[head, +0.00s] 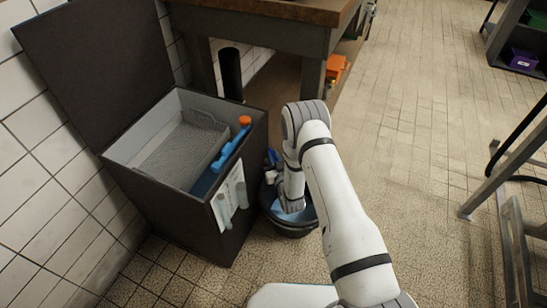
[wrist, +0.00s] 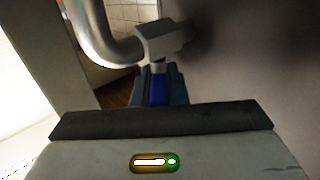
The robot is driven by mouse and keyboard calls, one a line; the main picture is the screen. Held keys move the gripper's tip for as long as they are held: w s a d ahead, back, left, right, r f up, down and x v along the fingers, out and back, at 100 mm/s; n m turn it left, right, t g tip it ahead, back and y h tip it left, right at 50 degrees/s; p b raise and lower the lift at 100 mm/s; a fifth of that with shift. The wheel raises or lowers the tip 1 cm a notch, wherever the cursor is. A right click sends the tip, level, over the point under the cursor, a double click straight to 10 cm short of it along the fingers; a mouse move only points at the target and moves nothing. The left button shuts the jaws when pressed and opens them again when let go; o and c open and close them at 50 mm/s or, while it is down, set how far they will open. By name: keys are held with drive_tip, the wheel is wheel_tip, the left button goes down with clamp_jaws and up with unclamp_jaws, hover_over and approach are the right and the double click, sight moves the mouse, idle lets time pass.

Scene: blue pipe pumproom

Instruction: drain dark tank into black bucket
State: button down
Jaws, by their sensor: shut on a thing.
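The dark tank (head: 185,213) stands at the left with its lid (head: 95,65) raised, showing a grey mesh-like insert inside. The black bucket (head: 292,230) stands on the floor against its right side, with light blue liquid (head: 300,213) visible inside. My arm reaches down over the bucket beside the tank. In the wrist view, my gripper (wrist: 158,85) is shut on a blue handle (wrist: 158,90) below a metal valve body (wrist: 165,42). A curved metal spout (wrist: 105,40) joins the valve. The valve is hidden in the head view.
A blue tube with an orange cap (head: 232,148) lies along the tank's right rim. A workbench (head: 275,10) stands behind, with a black cylinder (head: 231,73) and orange items (head: 336,66) below. Metal frames (head: 505,200) stand at the right. The tiled floor between (head: 410,120) is clear.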

drive_tip(key=shift+m+t+h+b, duration=0.6)
drive_tip(key=shift+m+h, duration=1.1)
drive_tip(key=shift+h, duration=0.9)
drive_tip(key=shift+w+r+h, duration=0.1)
drive_tip(key=shift+h, duration=0.2)
drive_tip(key=c, duration=1.4)
unclamp_jaws()
drive_tip(key=shift+c, duration=0.2)
drive_tip(key=shift+s, duration=0.2)
drive_tip(key=s+p, duration=0.2)
drive_tip(key=s, duration=0.5)
drive_tip(key=shift+s+d, duration=0.15)
drive_tip(key=shift+s, duration=0.1)
